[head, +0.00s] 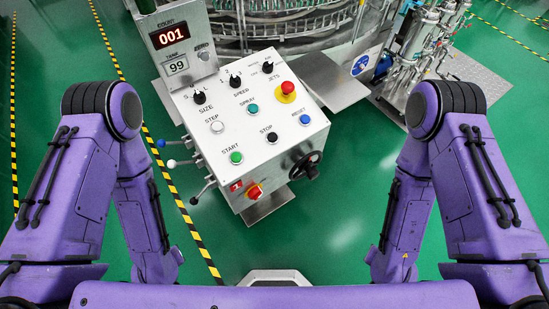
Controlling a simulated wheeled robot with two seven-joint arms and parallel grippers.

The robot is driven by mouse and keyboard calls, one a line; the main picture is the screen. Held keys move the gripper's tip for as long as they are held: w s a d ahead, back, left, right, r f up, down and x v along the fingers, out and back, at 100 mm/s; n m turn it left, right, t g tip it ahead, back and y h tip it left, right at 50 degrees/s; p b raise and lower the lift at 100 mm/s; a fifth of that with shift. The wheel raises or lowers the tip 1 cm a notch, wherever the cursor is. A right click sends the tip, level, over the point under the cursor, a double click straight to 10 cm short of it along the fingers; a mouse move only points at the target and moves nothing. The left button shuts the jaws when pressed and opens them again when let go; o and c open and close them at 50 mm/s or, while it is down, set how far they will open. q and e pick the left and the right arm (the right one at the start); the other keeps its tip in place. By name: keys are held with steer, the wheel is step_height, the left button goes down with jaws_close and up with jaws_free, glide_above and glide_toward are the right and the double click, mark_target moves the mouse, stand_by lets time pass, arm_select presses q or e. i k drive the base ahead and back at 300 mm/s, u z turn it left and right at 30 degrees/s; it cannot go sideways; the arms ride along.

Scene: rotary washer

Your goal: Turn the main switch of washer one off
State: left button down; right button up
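A white control panel (240,140) of a washer stands ahead in the middle of the head view, with its sloped top facing me. Neither gripper is in view.
The panel top carries a red emergency button (287,89), several knobs and push buttons. Levers (172,163) stick out on its left side, and a black handwheel (306,166) on its front right.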

mark_target(256, 192)
steer(key=u, duration=1.25)
steer(key=k, duration=0.6)
steer(key=z, duration=1.25)
